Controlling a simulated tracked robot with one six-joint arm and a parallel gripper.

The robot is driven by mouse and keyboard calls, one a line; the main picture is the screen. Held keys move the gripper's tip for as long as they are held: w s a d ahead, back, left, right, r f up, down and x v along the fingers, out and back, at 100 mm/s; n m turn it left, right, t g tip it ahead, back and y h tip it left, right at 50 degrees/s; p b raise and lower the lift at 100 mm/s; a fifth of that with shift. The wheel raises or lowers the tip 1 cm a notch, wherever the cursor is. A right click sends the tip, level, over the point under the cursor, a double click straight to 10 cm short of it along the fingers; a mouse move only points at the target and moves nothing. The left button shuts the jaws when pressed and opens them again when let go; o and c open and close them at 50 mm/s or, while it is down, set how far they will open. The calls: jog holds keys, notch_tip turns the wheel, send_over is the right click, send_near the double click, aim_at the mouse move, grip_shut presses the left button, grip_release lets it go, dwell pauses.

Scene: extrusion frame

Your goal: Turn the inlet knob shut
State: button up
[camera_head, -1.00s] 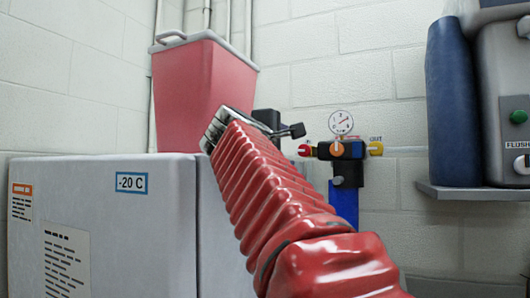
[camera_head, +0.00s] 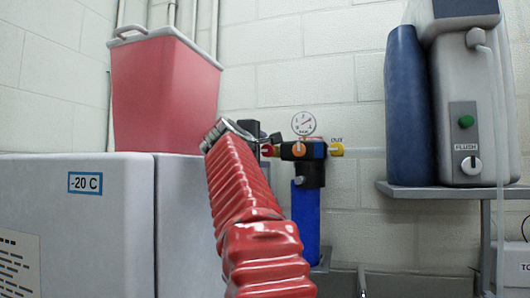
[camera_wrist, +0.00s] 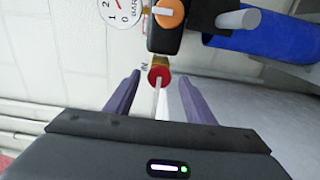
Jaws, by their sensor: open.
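The red inlet knob (camera_head: 267,150) is on the left side of the filter unit, beside the dark body with the orange knob. In the wrist view the red knob (camera_wrist: 159,74) has a brass collar behind it and an "IN" mark beside it. My gripper (camera_wrist: 159,80) is open, with one purple-grey finger on each side of the red knob in that view. I cannot tell whether the fingertips reach around it or stop short. In the head view my gripper (camera_head: 272,138) is small and dark at the end of my red-sleeved arm, close to the knob.
The unit has a pressure gauge (camera_head: 304,123), an orange knob (camera_head: 299,149), a yellow outlet knob (camera_head: 336,149) and a blue filter bowl (camera_head: 306,215). A freezer (camera_head: 75,225) carries a red bin (camera_head: 163,95) at left. A shelf (camera_head: 450,191) holds equipment at right.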

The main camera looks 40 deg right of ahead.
jog(key=shift+w+d, duration=0.35)
jog(key=shift+d, duration=0.3)
jog(key=shift+c, duration=0.4)
jog(key=shift+f, duration=0.1)
jog(key=c, duration=0.9)
